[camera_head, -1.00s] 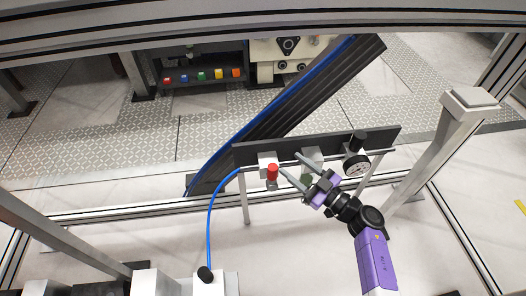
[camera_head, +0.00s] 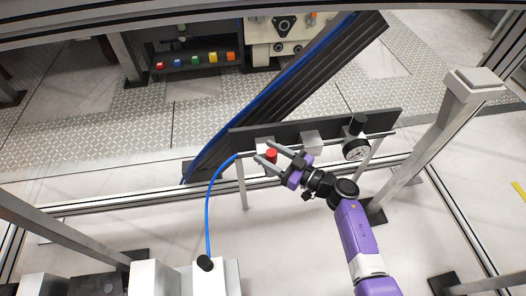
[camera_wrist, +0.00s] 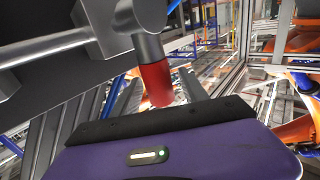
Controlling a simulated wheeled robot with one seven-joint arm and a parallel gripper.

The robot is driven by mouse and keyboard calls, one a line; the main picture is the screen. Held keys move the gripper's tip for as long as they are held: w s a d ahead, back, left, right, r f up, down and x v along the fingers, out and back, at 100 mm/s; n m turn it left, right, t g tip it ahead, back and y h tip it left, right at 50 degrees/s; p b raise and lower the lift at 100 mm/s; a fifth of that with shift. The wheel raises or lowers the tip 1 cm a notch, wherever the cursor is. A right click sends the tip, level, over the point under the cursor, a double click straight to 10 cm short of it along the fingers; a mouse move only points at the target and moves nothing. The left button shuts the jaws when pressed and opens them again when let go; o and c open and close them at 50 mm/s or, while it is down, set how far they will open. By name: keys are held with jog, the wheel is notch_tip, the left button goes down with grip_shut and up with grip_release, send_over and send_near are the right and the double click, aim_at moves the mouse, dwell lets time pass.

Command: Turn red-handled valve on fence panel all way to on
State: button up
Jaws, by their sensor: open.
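The valve's red handle (camera_head: 271,155) sits on the front of the dark fence panel (camera_head: 230,137), at its left part. My gripper (camera_head: 262,151) is open, and its two fingers reach toward the panel on either side of the red handle in the head view. Whether they touch it I cannot tell. In the wrist view the red handle (camera_wrist: 155,83) hangs from a grey metal stem, just beyond the dark edge of my purple gripper body (camera_wrist: 185,152).
A round gauge (camera_head: 356,149) with a black knob above it is at the panel's right. A pale block (camera_head: 312,142) sits between. A blue hose (camera_head: 210,205) runs from the panel's left end down to a white block (camera_head: 216,278). A metal post (camera_head: 437,140) stands at right.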

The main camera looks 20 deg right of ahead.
jog(key=shift+x, duration=1)
grip_shut()
dwell(0.8)
